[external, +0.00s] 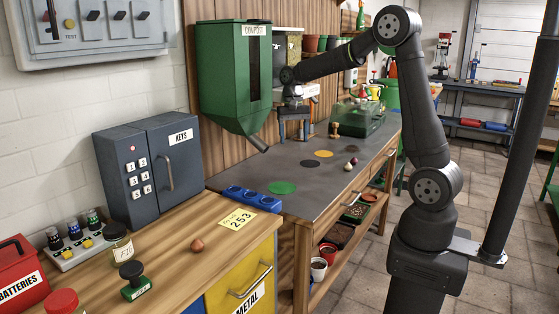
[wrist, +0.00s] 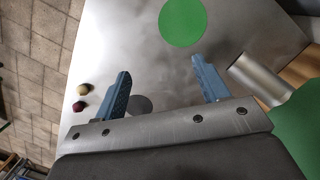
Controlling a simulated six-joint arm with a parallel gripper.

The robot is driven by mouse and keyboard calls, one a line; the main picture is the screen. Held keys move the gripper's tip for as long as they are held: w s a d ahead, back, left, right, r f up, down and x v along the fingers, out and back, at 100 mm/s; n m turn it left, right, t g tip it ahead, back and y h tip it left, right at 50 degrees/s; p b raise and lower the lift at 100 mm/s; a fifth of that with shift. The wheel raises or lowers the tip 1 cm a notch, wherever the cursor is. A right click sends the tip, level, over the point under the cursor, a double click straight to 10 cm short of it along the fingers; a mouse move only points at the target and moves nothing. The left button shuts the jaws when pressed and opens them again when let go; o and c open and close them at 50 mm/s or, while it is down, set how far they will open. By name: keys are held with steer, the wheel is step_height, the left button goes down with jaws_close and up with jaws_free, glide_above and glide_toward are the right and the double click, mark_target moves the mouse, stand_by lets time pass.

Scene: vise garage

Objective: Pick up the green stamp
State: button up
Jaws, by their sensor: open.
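The green stamp (external: 135,282) has a black round knob and a green base with a pale label. It stands upright on the wooden bench top at the lower left of the external view. My gripper (external: 294,138) is far from it, over the grey metal bench top beside the green dispenser. In the wrist view my gripper (wrist: 161,67) has its two blue fingers spread wide, with nothing between them. The stamp does not show in the wrist view.
A brown ball (external: 197,245) and yellow number card (external: 237,219) lie rightward. The green dispenser (external: 232,85) hangs close to my gripper. A green disc (wrist: 182,22) marks the metal top.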

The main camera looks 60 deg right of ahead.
steer(key=shift+r, duration=0.1)
step_height(320, 180, up, 7)
steer(key=w+a+r+n+t, duration=0.1)
steer(key=w+a+n, duration=0.25)
steer(key=a, duration=0.45)
steer(key=w+a+n, duration=0.3)
steer(key=a+n, duration=0.1)
steer(key=a, duration=0.4)
steer(key=n+y, duration=0.3)
steer(key=n, duration=1.5)
glide_above(135, 286)
steer(key=d, duration=0.3)
steer(key=shift+m+t, duration=0.25)
steer(key=shift+t, duration=0.05)
steer(key=f, duration=1.5)
steer(key=shift+w+f, duration=0.1)
steer(key=shift+w, duration=0.3)
steer(key=shift+x, duration=3.1)
steer(key=shift+s+a, duration=0.1)
steer(key=shift+a, duration=0.05)
steer(key=c, duration=1)
